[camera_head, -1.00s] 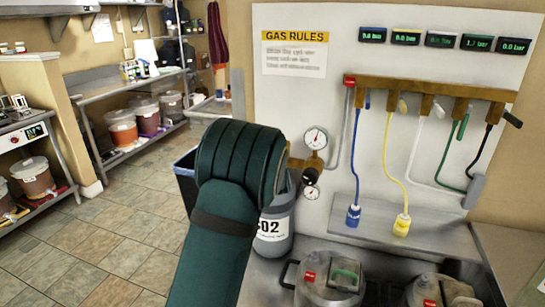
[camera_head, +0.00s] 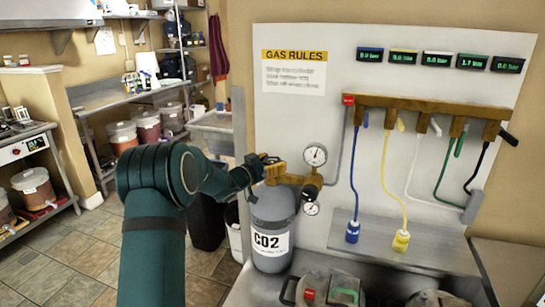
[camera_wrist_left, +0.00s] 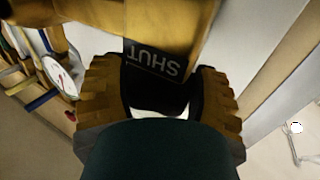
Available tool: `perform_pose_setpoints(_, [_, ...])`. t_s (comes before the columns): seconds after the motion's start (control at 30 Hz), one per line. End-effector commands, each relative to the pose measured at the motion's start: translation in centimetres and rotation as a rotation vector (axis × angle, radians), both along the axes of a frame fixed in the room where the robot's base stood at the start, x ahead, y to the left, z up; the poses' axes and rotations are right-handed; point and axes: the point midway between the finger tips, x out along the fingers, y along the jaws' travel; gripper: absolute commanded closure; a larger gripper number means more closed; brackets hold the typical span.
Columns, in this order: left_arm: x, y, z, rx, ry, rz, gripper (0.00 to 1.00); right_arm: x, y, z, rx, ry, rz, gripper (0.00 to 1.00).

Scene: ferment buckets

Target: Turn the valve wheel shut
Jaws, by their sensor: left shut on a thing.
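The brass valve (camera_head: 290,178) sits above the grey CO2 bottle (camera_head: 271,222) in the head view. My left gripper (camera_head: 258,167) reaches it from the left and is shut on the valve wheel (camera_head: 272,171). In the left wrist view, ribbed brass parts of the wheel (camera_wrist_left: 102,92) show on both sides of dark parts in the middle. The word SHUT reads upside down on a dark label (camera_wrist_left: 154,62) on the brass body beyond. My dark green gripper housing hides the lower middle of that view. My right gripper is not in view.
Two pressure gauges (camera_head: 315,155) stand just right of the valve. Coloured hoses hang from a brass manifold (camera_head: 430,105) on the white wall panel (camera_head: 340,60). Lidded vessels (camera_head: 325,290) stand in front. Shelves with buckets (camera_head: 122,135) line the left.

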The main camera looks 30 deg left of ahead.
Motion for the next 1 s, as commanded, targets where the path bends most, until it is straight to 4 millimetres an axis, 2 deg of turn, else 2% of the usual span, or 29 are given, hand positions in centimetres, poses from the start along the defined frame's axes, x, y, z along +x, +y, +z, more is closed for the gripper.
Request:
perform_pose_setpoints(0.03, [-0.1,0.2,-0.2,0.000,0.013,-0.036,0.72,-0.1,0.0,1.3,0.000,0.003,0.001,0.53])
perform_pose_setpoints(0.1, [-0.1,0.2,-0.2,0.000,0.013,-0.092,0.72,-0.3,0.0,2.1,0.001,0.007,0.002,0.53])
perform_pose_setpoints(0.4, [-0.1,0.1,-0.3,0.003,0.011,-0.272,0.72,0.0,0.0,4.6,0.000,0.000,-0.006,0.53])
perform_pose_setpoints(0.63, [-0.1,0.0,-0.4,0.003,0.008,-0.337,0.72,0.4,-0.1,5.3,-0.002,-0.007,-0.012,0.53])
perform_pose_setpoints(1.0, [-0.1,-0.1,-0.6,0.003,0.009,-0.354,0.72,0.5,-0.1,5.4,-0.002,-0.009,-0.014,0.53])
